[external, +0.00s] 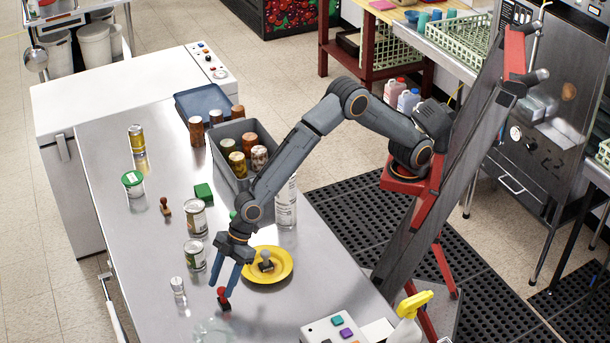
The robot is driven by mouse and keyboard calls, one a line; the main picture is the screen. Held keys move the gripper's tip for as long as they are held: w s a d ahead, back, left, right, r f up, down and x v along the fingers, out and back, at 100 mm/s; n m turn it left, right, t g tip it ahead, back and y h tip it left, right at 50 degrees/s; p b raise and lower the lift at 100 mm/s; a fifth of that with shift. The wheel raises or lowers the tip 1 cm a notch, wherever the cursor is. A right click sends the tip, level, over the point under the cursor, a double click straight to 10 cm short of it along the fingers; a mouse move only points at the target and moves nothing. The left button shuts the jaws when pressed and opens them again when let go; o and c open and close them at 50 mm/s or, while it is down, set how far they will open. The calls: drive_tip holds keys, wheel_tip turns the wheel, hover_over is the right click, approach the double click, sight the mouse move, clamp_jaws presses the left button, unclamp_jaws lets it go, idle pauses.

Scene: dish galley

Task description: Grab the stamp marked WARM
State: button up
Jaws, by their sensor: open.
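Three stamp-like objects stand on the steel table (120,160), and I cannot read a WARM mark on any of them. A red stamp with a dark base (223,299) is near the front. A grey stamp with a dark base (266,262) stands on a yellow plate (284,274). A brown stamp (165,207) stands farther back at the left. My gripper (220,287) points down with its blue fingers open, its tips at or just above the red stamp. I cannot tell whether they touch it.
Cans (196,218) stand left of my arm, with a small shaker (178,287) nearby. A clear glass (212,331) is close in front of the red stamp.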

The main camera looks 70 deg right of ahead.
sight(220, 308)
drive_tip(key=shift+s+p+x, duration=0.15)
drive_tip(key=shift+p+x, duration=0.45)
drive_tip(key=shift+x, duration=1)
drive_tip(key=shift+s+p+x, duration=0.15)
drive_tip(key=shift+p+x, duration=0.45)
drive_tip(key=shift+x, duration=1)
drive_tip(key=shift+d+f, duration=0.15)
drive_tip(key=shift+d, duration=0.05)
drive_tip(key=c, duration=1)
